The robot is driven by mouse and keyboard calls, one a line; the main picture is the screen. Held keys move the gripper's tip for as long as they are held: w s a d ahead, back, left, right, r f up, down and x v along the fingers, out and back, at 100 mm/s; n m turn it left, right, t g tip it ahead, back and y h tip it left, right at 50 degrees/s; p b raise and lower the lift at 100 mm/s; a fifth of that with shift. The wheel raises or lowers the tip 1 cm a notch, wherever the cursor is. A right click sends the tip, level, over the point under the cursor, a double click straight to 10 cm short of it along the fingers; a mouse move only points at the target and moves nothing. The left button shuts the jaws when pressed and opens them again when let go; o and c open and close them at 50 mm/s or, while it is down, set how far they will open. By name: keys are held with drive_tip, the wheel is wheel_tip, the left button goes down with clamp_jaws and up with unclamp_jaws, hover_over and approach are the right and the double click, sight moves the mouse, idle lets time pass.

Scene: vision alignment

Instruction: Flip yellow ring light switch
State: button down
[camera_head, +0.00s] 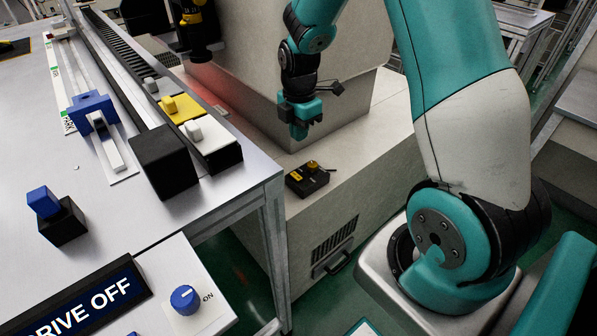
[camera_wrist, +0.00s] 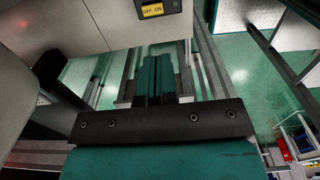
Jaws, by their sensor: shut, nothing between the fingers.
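A metal table (camera_head: 230,190) at left carries a black block (camera_head: 165,162), a blue-topped block (camera_head: 60,216) and a rail. A blue knob (camera_head: 184,299) marked ON sits on a panel at the front. A large beige housing (camera_head: 345,105) stands behind my gripper. The cabinet top right of the switch is clear.

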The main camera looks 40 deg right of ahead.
sight(296, 175)
wheel_tip(296, 175, down, 13)
drive_tip(key=shift+f+p, duration=0.15)
drive_tip(key=shift+p, duration=0.15)
drive_tip(key=shift+f+b, duration=0.3)
drive_tip(key=shift+f, duration=0.1)
drive_tip(key=shift+s+r, duration=0.1)
drive_tip(key=shift+r, duration=0.05)
drive_tip(key=shift+w+r+p, duration=0.25)
drive_tip(key=shift+w+p, duration=0.05)
drive_tip(key=shift+w, duration=0.5)
drive_tip(key=shift+r, duration=0.1)
